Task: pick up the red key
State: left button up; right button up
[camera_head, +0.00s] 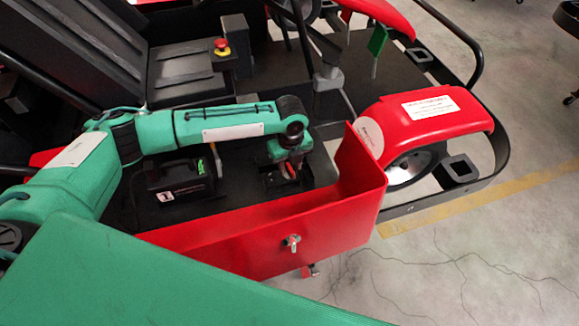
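My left arm reaches in from the left over the kart. Its gripper (289,174) points down behind the red side panel (240,242), above a small black part on the dark floor of the kart. A small red piece (290,170) shows between or just behind the fingers. It may be the red key, but its shape is mostly hidden. I cannot tell whether the fingers touch it or are closed on it. My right gripper is not in view.
A black box with a handle (181,183) stands left of the gripper. The red panel carries a silver key-like fitting (292,243). A red emergency button (221,44) sits behind. A red fender (424,113) and black bumper tube lie right. The floor at lower right is clear.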

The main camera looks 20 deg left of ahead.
pick_arm(q)
jog(key=shift+f, duration=0.55)
grip_shut()
jog(key=shift+r, duration=0.15)
